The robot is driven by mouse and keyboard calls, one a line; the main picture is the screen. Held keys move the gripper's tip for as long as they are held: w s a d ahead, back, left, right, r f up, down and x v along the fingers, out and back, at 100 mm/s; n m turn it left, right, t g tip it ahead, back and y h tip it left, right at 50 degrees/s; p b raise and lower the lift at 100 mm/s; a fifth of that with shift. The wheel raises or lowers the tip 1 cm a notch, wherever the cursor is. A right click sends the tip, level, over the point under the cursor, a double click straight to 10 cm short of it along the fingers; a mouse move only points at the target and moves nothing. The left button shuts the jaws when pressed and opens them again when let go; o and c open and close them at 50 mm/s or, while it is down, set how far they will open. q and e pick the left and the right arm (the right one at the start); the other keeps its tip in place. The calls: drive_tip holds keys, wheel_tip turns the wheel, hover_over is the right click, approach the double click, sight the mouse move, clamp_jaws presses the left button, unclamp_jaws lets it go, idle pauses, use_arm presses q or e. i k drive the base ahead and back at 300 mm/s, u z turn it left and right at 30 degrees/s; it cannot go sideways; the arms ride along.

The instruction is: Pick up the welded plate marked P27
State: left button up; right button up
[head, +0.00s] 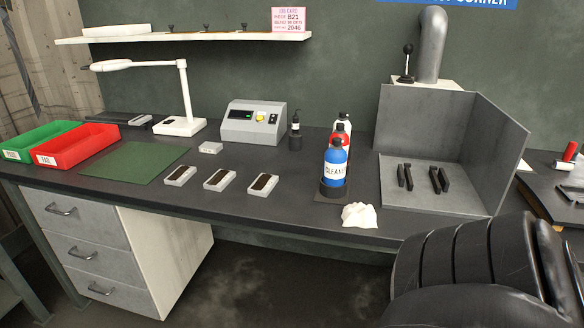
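Three small light-grey pieces with dark strips on top lie in a row on the dark bench: a left piece (180,176), a middle piece (219,180) and a right piece (263,184). They may be the welded plates. No P27 mark is readable on any of them. A pink card (289,20) above the shelf reads "JOB CARD" and appears to show B21 and 2046. Neither of my grippers is in view.
A green tray (38,140) and a red tray (76,147) stand left beside a green mat (132,162). A lamp (180,125), grey control box (252,123), blue bottle (335,166), white cloth (359,215) and grey open booth (440,196) also occupy the bench.

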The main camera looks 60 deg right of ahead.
sight(220, 181)
drive_tip(key=z, duration=0.95)
drive_tip(key=k, duration=0.4)
drive_tip(key=z, duration=0.35)
drive_tip(key=i, duration=0.55)
